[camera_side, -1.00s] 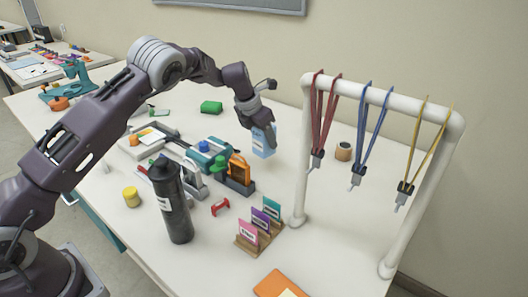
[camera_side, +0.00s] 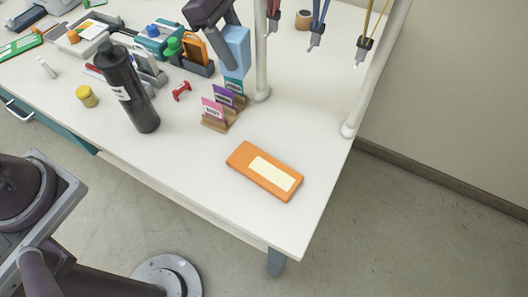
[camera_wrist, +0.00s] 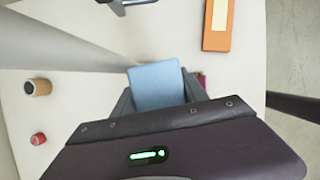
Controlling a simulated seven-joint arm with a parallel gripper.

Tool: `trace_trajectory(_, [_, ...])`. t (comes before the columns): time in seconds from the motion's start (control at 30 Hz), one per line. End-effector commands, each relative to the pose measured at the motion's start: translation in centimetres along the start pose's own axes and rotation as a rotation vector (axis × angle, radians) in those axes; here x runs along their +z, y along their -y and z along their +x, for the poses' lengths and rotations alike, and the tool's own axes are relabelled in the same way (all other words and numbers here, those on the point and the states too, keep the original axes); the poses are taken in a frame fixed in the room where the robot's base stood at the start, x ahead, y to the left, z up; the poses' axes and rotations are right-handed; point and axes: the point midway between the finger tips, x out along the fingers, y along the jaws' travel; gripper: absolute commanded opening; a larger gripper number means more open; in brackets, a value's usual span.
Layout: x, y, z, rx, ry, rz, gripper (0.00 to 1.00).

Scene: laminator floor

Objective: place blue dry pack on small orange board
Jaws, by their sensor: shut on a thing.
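The blue dry pack (camera_side: 236,52) is held in my gripper (camera_side: 228,30), raised above the table behind the small card rack in the side view. In the wrist view the blue dry pack (camera_wrist: 157,85) sits between the fingers of my gripper (camera_wrist: 160,100), which is shut on it. The small orange board (camera_side: 265,171) lies flat near the table's front corner, with a pale cream panel on its top. The orange board also shows at the top right of the wrist view (camera_wrist: 217,40), apart from the pack.
A wooden rack (camera_side: 216,122) with colored cards stands between the pack and the board. A white post frame (camera_side: 262,60) with hanging lanyards is close to the gripper's right. A black bottle (camera_side: 132,95) stands left. The table around the board is clear.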

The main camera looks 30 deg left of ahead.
Motion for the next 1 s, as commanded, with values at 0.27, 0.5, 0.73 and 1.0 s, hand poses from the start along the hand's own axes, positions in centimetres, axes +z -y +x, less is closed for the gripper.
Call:
trace_trajectory(0.27, [7.3, 7.8, 2.4, -0.035, 0.000, 0.081, 0.00])
trace_trajectory(0.5, [11.5, 15.4, 3.9, -0.057, 0.000, 0.132, 0.00])
trace_trajectory(0.73, [10.5, 16.7, 7.5, -0.063, -0.001, 0.132, 0.00])
trace_trajectory(1.0, [8.5, 16.7, 12.3, -0.063, -0.001, 0.132, 0.00])
